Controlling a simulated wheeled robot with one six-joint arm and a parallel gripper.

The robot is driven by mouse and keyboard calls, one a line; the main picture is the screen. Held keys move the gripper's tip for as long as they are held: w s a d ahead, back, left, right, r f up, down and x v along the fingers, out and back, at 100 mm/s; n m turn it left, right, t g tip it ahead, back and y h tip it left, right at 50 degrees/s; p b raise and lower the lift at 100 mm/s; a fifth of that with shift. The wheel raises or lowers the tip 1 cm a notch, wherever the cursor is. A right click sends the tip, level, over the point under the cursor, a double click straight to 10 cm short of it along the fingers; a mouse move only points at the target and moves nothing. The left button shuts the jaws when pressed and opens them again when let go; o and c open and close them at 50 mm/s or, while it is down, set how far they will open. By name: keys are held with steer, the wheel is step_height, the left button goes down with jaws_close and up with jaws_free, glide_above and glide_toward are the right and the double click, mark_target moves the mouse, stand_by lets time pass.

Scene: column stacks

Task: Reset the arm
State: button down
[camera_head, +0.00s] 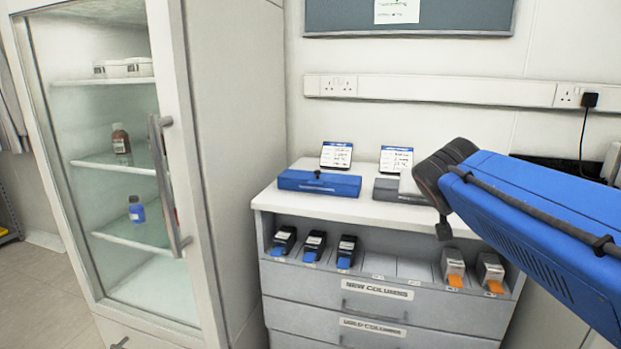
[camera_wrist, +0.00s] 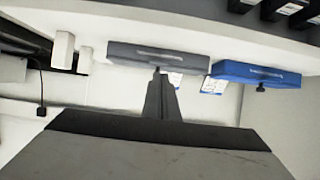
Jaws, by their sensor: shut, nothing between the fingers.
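My blue arm (camera_head: 540,210) reaches in from the right in the head view, over the right side of the white counter. Its dark end hides part of the grey case. In the wrist view my gripper (camera_wrist: 160,85) is shut and empty, with its dark fingers together. The wrist picture is upside down. The fingertips point toward the grey case (camera_wrist: 170,57), which also shows in the head view (camera_head: 386,190). I cannot tell if they touch it.
A blue case (camera_head: 320,183) and two sign cards stand on the counter (camera_head: 285,197). Below, a shelf holds several black and grey column boxes above the drawers (camera_head: 390,303). A glass-door fridge (camera_head: 110,180) stands left. A plug and cable (camera_head: 588,101) are on the right wall.

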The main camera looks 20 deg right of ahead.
steer(key=s+a+f+n+g+y, duration=0.2)
steer(key=s+a+f, duration=0.4)
steer(key=a+f, duration=0.3)
steer(key=s+a+f+n+g+y, duration=0.3)
steer(key=s+a+f+n+y, duration=0.2)
steer(key=a+f, duration=0.5)
step_height(320, 180, down, 2)
steer(key=shift+s+f, duration=0.15)
steer(key=shift+s, duration=1.1)
